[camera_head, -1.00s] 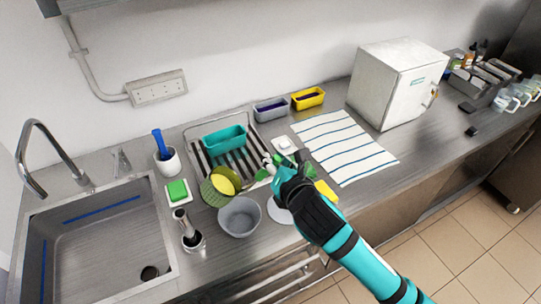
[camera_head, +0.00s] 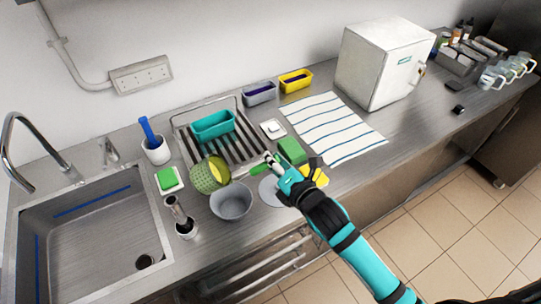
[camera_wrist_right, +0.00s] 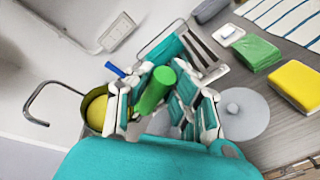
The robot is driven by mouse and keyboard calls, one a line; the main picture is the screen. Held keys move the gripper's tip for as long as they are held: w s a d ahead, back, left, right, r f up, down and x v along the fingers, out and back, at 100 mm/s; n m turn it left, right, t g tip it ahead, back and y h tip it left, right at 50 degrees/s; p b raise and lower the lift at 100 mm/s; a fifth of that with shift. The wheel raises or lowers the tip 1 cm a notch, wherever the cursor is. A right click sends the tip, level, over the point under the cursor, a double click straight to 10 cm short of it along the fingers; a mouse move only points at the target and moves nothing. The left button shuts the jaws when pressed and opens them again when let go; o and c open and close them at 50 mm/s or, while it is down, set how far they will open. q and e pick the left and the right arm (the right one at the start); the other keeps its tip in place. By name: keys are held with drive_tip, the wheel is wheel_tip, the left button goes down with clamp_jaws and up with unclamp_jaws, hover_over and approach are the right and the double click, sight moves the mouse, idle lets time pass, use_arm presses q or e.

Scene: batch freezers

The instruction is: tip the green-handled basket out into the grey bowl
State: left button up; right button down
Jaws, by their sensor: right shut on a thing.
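The green-handled basket (camera_head: 203,178) is an olive mesh bowl shape, with something round and yellow (camera_head: 218,169) inside. It is tilted on its side, its mouth turned to the right, just behind and left of the grey bowl (camera_head: 231,203). The bowl stands upright on the counter; its visible inside looks empty. My right gripper (camera_head: 271,163) is shut on the basket's green handle (camera_wrist_right: 153,91), to the right of the basket. In the wrist view the basket (camera_wrist_right: 88,118) shows past the fingers with the yellow thing in it. My left gripper is not in view.
A sink (camera_head: 85,235) lies to the left. A drying rack (camera_head: 228,152) with a teal tub (camera_head: 213,125) stands behind.

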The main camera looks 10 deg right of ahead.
drive_tip(key=shift+f+m, duration=0.4)
drive_tip(key=shift+f, duration=0.55)
drive_tip(key=shift+a+f+m+t+y+b, duration=0.4)
drive_tip(key=shift+f+m+b, duration=0.85)
drive_tip(key=shift+f+b, duration=1.45)
drive_tip(key=shift+a+f+m+t+y+b, duration=0.35)
drive_tip(key=shift+f+m+b, duration=1.1)
drive_tip(key=shift+b, duration=2.3)
drive_tip(key=shift+a+f+m+t+y+b, duration=0.15)
drive_tip(key=shift+f+m+t+y+b, duration=0.55)
drive_tip(key=shift+f+b, duration=2.1)
drive_tip(key=shift+r+m+h+b, duration=0.25)
drive_tip(key=shift+r+m+b, duration=0.05)
drive_tip(key=shift+r+b, duration=0.15)
drive_tip(key=shift+f, duration=0.1)
